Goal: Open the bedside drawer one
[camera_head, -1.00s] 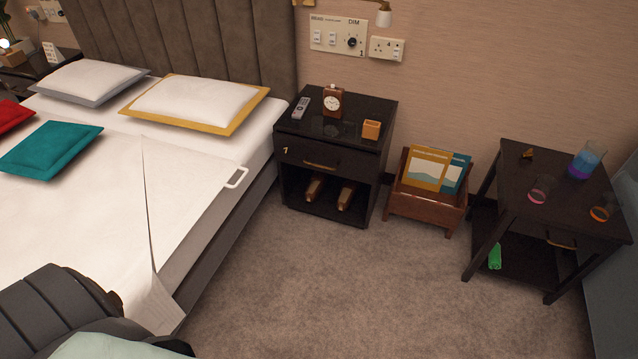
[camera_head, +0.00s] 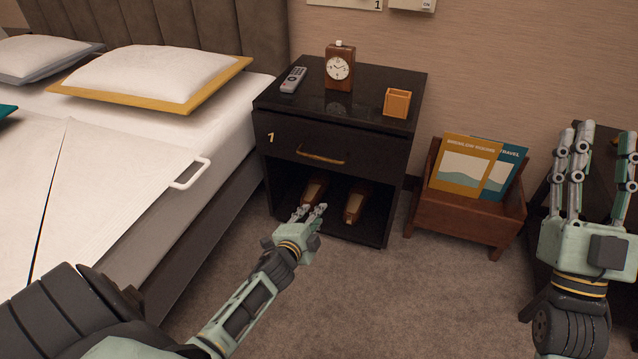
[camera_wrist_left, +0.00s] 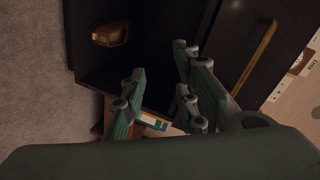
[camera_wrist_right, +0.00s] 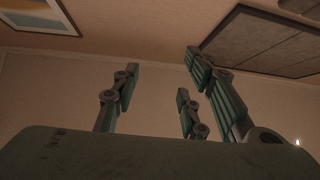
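The bedside drawer one (camera_head: 285,146) is the black front marked "1" in the dark nightstand, and it is shut. Its brass handle (camera_head: 321,154) runs across the front; in the left wrist view the handle (camera_wrist_left: 257,58) is at upper right, beyond the fingers. My left gripper (camera_head: 313,212) is in front of the open shelf, below the handle and apart from it. Its fingers (camera_wrist_left: 155,95) are spread open and empty. My right gripper (camera_head: 592,150) is raised at the right, fingers up, open and empty; in its wrist view the fingers (camera_wrist_right: 155,95) face wall and ceiling.
Brown shoes (camera_head: 356,203) sit in the shelf. A wooden magazine rack (camera_head: 464,205) stands right, the bed (camera_head: 125,170) left. Carpet in front is clear.

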